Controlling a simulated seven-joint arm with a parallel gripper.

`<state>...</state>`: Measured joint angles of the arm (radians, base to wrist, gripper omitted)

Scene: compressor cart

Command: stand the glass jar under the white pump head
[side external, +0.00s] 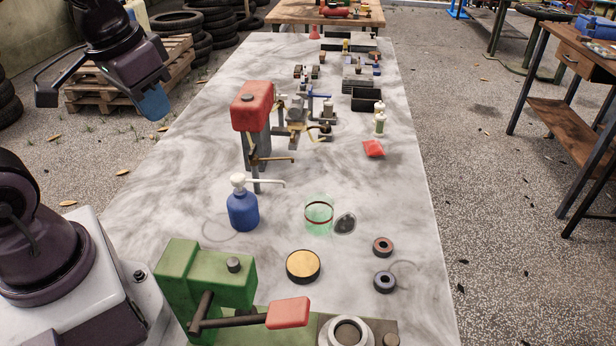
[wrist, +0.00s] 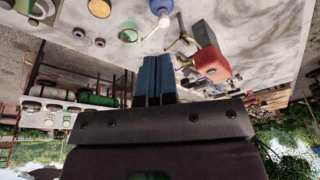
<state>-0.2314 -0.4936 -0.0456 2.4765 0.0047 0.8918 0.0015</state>
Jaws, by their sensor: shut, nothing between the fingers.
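The glass jar (side external: 319,214), clear and greenish with a dark red band, stands open on the marble table. The blue bottle (side external: 243,211) stands to its left, topped by the white pump head (side external: 238,181). The pump's thin white spout points right and its tip ends short of the jar. My gripper (side external: 155,103) is up at the top left, far from the jar and bottle, with blue fingers closed and empty. In the wrist view the fingers (wrist: 156,60) are together. The jar (wrist: 128,35) and the white pump head (wrist: 164,20) show near the top there.
A dark round disc (side external: 345,223) lies right beside the jar. A gold-topped round tin (side external: 303,265) and two dark rings (side external: 383,247) lie nearer. A red-topped press (side external: 252,108) stands behind the bottle, a green press (side external: 205,283) in front. Marble around the jar is mostly clear.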

